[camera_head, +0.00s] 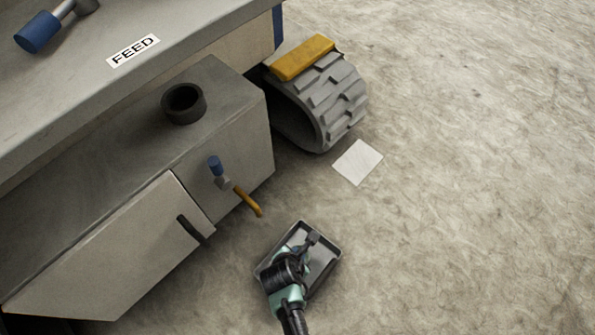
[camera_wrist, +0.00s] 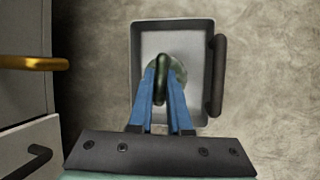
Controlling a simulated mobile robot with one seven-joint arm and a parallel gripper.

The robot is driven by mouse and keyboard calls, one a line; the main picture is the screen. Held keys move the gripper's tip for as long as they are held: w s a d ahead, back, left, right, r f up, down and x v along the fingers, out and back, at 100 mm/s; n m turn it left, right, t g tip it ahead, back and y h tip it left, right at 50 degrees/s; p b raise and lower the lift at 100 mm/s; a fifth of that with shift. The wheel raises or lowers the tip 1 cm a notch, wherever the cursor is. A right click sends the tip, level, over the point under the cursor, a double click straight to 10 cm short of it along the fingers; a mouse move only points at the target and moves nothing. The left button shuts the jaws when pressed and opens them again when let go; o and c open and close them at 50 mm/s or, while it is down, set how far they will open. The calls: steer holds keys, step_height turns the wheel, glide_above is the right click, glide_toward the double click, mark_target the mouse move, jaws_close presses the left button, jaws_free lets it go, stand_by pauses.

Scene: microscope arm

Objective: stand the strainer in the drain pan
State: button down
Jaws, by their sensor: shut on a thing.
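The drain pan (camera_head: 325,258) is a shallow grey tray on the ground in front of the machine. In the wrist view the pan (camera_wrist: 145,36) lies under my gripper, with a dark bar (camera_wrist: 218,75) along its right rim. My gripper (camera_wrist: 162,72) has blue fingers shut on the upright dark green grip of the strainer (camera_wrist: 179,72). The strainer's round greenish body shows behind the fingers, over the pan's floor. I cannot tell whether it touches the floor. In the head view my arm covers part of the pan and hides the strainer.
The machine's lower box (camera_head: 240,150) stands left of the pan, with a yellow-handled valve (camera_head: 247,201) and a dark door handle (camera_head: 192,231) jutting out. A black-rimmed round opening (camera_head: 183,104) tops it. A track (camera_head: 320,110) and white sheet (camera_head: 357,162) lie beyond. Ground to the right is clear.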

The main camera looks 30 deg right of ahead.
steer(key=shift+f+b, duration=3.8)
steer(key=shift+b, duration=0.1)
steer(key=shift+f+b, duration=0.3)
steer(key=shift+f, duration=0.25)
steer(key=c, duration=0.8)
jaws_free()
steer(key=shift+p+v, duration=5.15)
steer(key=shift+v, duration=1.4)
